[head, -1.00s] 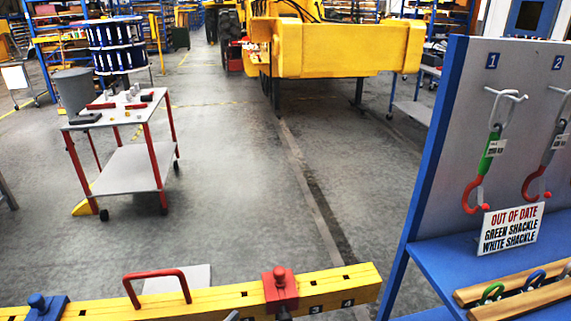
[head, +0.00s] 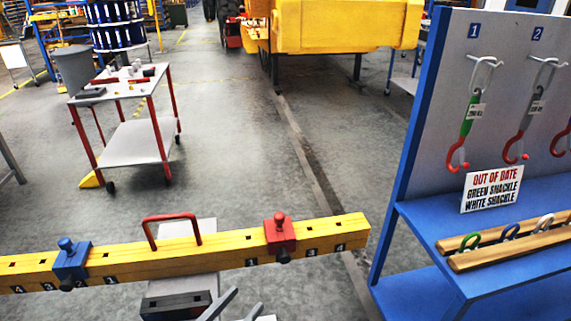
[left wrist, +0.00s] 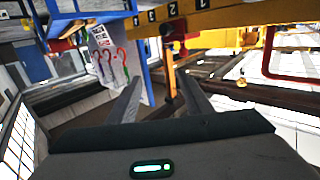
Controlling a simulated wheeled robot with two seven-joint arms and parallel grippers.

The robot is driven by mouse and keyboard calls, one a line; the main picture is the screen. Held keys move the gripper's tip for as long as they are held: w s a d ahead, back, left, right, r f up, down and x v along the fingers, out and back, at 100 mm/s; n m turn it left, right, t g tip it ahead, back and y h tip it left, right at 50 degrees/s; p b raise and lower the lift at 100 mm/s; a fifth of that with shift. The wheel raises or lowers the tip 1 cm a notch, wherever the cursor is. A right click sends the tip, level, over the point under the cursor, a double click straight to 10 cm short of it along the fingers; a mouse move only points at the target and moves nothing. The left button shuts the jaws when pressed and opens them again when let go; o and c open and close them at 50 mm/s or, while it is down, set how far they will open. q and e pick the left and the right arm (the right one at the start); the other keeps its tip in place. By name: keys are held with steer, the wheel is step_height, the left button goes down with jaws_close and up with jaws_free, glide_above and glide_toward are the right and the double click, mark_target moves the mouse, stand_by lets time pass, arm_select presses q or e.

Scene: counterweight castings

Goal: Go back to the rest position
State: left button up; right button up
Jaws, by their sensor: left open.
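My left gripper (head: 246,304) is at the bottom of the head view, in front of the yellow beam (head: 215,247). Its two fingers stand apart with nothing between them, as the left wrist view (left wrist: 160,78) also shows. The beam carries a blue block (head: 71,262), a red block (head: 279,236) and a red handle (head: 171,219). In the left wrist view the beam (left wrist: 215,17) crosses the top, beyond the fingers. My right gripper is not in view.
A blue-edged rack (head: 405,150) stands at right, with hooks on its panel and shackles in a wooden holder (head: 510,248). A sign (head: 491,189) reads out of date, green shackle, white shackle. A red-legged cart (head: 137,143) stands at left. Floor between is clear.

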arm_select(q)
steer(key=s+a+f+n+g+y, duration=0.1)
steer(key=s+a+f+g+y, duration=0.15)
steer(key=f, duration=0.35)
steer(key=s+a+f+n+g+y, duration=0.2)
steer(key=s+a+f+y, duration=0.1)
steer(key=a+f+y, duration=0.15)
steer(key=s+a+f+n+g+y, duration=0.1)
steer(key=s+a+f+g, duration=0.25)
steer(key=s, duration=0.35)
steer(key=s+a+f+n+g+y, duration=0.1)
steer(key=s+a+f+g, duration=0.2)
steer(key=s+f, duration=0.3)
steer(key=s+f+g, duration=0.2)
steer(key=s+f, duration=0.1)
steer(key=f, duration=2.6)
steer(key=s+a+f+b, duration=0.1)
steer(key=s+a+f, duration=0.1)
steer(key=s+f, duration=1.5)
steer(key=shift+s+a+m+g+y+b, duration=0.25)
steer(key=shift+s+m+g+y+b, duration=0.05)
steer(key=shift+m+g+b, duration=0.1)
